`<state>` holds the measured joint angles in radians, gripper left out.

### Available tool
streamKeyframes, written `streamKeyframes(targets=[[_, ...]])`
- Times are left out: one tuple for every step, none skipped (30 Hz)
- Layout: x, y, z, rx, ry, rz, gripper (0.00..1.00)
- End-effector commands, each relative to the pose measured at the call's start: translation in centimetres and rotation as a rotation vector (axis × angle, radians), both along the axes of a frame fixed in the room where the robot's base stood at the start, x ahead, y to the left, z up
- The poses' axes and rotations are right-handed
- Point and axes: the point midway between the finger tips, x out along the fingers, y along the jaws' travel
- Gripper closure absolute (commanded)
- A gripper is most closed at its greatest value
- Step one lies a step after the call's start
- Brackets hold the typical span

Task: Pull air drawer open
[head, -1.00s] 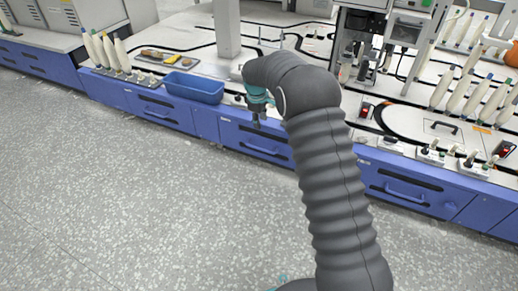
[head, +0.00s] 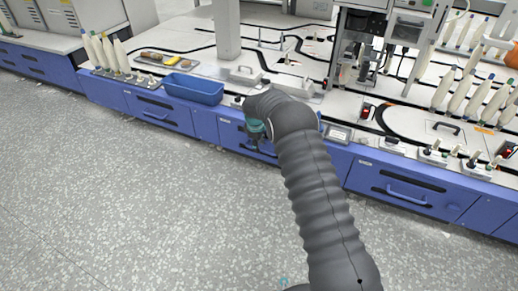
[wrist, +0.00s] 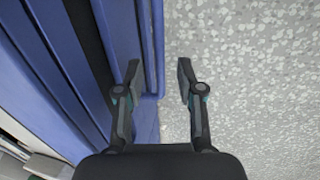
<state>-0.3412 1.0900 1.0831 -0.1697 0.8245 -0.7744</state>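The blue drawer (head: 231,135) in front of my arm sits flush with the cabinet and looks shut. Its label is too small to read. In the head view my gripper (head: 254,146) points down at this drawer's front, and my arm hides much of its handle. In the wrist view a blue handle bar (wrist: 153,40) runs down from the top edge. My gripper (wrist: 158,68) is open, with one finger on each side of the bar. Both fingers look apart from the bar, though how near the left one is I cannot tell.
Other blue drawers with handles lie to the left (head: 160,112) and right (head: 405,190). A blue bin (head: 193,90) stands on the worktop, with bobbins on pegs (head: 105,52) farther left. The speckled floor (head: 130,210) in front is clear.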

Motion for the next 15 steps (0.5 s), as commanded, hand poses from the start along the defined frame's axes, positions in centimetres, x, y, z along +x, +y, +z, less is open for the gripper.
streamKeyframes(targets=[[0.1, -0.1, -0.8, 0.000, 0.000, 0.000, 0.62], [0.2, -0.1, -1.0, 0.000, 0.000, 0.000, 0.62], [0.3, -0.1, -1.3, 0.001, -0.001, 0.000, 0.62], [0.3, -0.1, -1.5, 0.001, -0.001, 0.000, 0.62], [0.4, -0.1, -1.7, 0.001, -0.001, 0.000, 0.62], [0.4, -0.1, -1.9, 0.001, -0.001, 0.000, 0.62], [0.4, -0.1, -2.0, 0.001, -0.001, 0.000, 0.62], [0.4, -0.1, -2.0, 0.001, -0.001, 0.000, 0.62], [0.4, -0.1, -2.1, 0.001, -0.001, 0.000, 0.62], [0.4, -0.1, -2.1, 0.001, -0.001, 0.000, 0.62], [0.4, -0.1, -2.1, 0.001, -0.001, 0.000, 0.62], [0.4, -0.1, -2.1, 0.001, -0.001, 0.000, 0.62], [0.4, -0.1, -2.1, 0.001, -0.001, 0.000, 0.62], [0.4, -0.1, -2.1, 0.001, -0.001, 0.000, 0.62], [0.4, -0.1, -2.1, 0.001, -0.001, 0.000, 0.62]])
